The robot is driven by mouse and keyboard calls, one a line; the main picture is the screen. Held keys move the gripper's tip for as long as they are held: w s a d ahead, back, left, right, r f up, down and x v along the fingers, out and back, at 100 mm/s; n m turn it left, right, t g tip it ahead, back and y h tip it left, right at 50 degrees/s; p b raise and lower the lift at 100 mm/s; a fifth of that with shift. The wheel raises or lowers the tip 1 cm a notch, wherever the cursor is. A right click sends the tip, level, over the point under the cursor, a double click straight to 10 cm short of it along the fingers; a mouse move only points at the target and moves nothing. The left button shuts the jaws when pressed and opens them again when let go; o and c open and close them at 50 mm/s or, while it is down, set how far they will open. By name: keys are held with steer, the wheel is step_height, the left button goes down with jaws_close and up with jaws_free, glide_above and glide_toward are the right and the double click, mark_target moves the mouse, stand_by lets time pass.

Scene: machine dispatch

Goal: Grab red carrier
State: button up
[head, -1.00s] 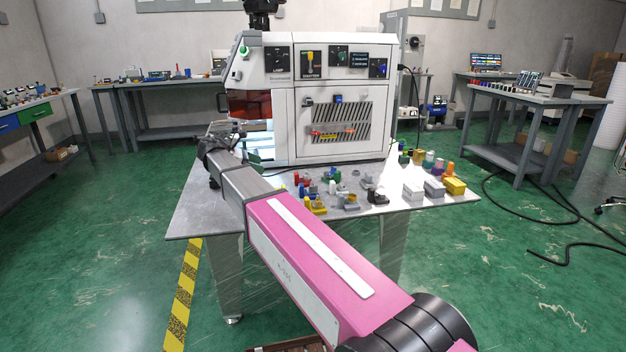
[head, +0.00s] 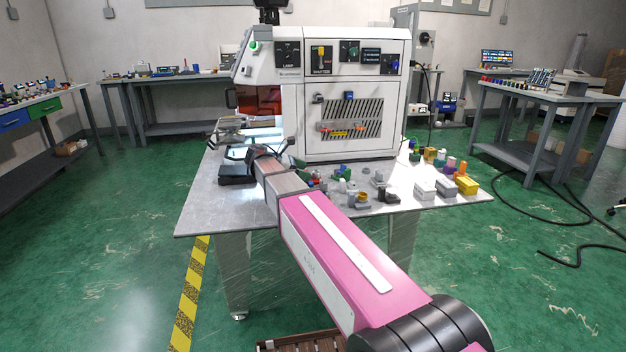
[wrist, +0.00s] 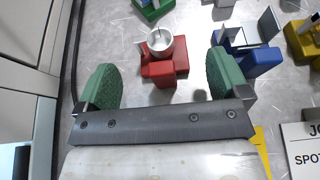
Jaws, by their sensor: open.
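The red carrier (wrist: 163,70) is a small stepped red block with a whitish round cup (wrist: 160,42) on it. In the wrist view it stands on the metal table between the two green-padded fingers of my gripper (wrist: 162,72). The fingers are open, with a gap on both sides of the carrier, and I see no contact. In the head view my gripper (head: 264,156) is over the table, in front of the white machine. My arm hides part of the small parts there, so I cannot pick out the red carrier clearly.
A blue carrier (wrist: 255,58) stands close to the right finger, and a green one (wrist: 152,10) lies beyond the red one. A yellow carrier (wrist: 304,40) is farther right. The white machine (head: 345,110) rises behind. Several small blocks crowd the table's right side.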

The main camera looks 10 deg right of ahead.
mark_target(312, 179)
steer(key=x, duration=0.3)
steer(key=shift+s+d+f, duration=0.1)
steer(key=shift+d+f, duration=0.1)
steer(key=shift+d, duration=0.1)
steer(key=shift+c, duration=0.3)
steer(key=c, duration=1)
steer(key=shift+r, duration=0.2)
